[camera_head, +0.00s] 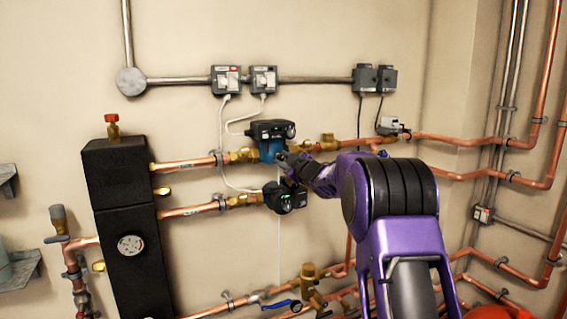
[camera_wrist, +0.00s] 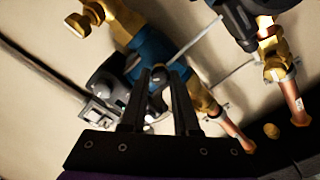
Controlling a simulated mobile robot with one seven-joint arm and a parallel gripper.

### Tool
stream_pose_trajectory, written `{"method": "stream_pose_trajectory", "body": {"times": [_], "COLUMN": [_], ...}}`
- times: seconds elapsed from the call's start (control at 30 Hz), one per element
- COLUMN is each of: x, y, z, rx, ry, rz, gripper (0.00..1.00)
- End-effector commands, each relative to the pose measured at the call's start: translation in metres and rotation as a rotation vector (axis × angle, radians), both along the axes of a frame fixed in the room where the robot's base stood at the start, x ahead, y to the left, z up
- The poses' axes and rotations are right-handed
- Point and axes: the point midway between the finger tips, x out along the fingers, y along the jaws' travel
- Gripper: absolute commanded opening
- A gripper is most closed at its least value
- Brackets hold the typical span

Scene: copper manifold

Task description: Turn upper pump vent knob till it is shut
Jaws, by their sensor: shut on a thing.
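The upper pump (camera_head: 272,139) has a blue body and a black head and sits in the upper copper line. In the wrist view its blue body (camera_wrist: 150,52) and dark head (camera_wrist: 112,75) lie just beyond my fingers. My gripper (camera_head: 282,158) reaches in from the right at the lower front of this pump. In the wrist view my gripper (camera_wrist: 160,76) has its two dark fingers a little apart, shut on the vent knob at the pump's face. The knob is mostly hidden by the fingers, and its turned angle cannot be told.
The lower pump (camera_head: 285,196) sits close below my gripper. Copper pipes (camera_head: 455,138) run to the right wall. Grey wall boxes (camera_head: 226,80) with hanging cables are above. A black insulated block (camera_head: 122,215) stands at the left.

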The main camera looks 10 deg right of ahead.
Motion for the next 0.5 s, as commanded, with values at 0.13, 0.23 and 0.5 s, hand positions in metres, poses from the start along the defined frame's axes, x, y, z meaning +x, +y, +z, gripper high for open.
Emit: {"method": "stream_pose_trajectory", "body": {"times": [0.13,0.23,0.5], "x": [-0.0001,0.0,-0.0001], "y": [0.0002,0.0008,0.0007], "z": [-0.0007,-0.0006,-0.0006], "rx": [-0.133,-0.222,-0.444], "ry": [-0.042,-0.071,-0.144], "rz": [0.0,0.0,0.001], "gripper": [0.0,0.0,0.0]}}
